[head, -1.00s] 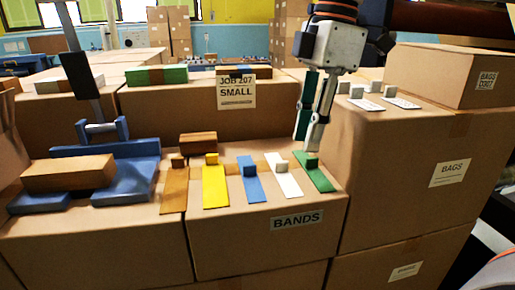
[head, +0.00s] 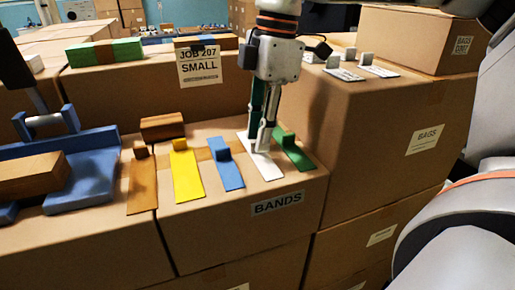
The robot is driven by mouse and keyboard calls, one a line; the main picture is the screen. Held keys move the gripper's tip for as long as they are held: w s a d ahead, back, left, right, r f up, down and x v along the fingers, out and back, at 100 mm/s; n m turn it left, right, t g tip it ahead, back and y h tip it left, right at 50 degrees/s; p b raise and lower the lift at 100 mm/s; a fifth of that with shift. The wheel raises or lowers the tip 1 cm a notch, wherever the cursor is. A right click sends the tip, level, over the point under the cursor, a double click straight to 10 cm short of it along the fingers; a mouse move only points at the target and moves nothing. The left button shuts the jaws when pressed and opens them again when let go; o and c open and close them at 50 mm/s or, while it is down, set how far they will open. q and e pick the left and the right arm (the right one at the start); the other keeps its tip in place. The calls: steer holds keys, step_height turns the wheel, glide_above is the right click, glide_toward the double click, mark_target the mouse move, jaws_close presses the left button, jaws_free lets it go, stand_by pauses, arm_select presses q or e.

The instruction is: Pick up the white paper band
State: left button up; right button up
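The white paper band (head: 267,170) lies flat on the box labelled BANDS, between the blue band (head: 226,172) and the green band (head: 294,152). My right gripper (head: 257,143) comes down from above with its fingertips at the white band's back part. Its two fingers stand close together, and the band's small upright tab is hidden by them. I cannot tell whether the fingers are closed on the tab. My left gripper is not in view.
A yellow band (head: 187,176) and a brown band (head: 142,186) lie further left. A brown block (head: 163,126) sits behind them. A blue stand (head: 85,181) holds a wooden-looking block at left. A higher box (head: 375,125) with white tabbed cards rises at right.

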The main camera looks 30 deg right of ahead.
steer(key=shift+f, duration=0.35)
jaws_close()
steer(key=shift+r, duration=0.1)
step_height(320, 180, up, 10)
stand_by(0.4)
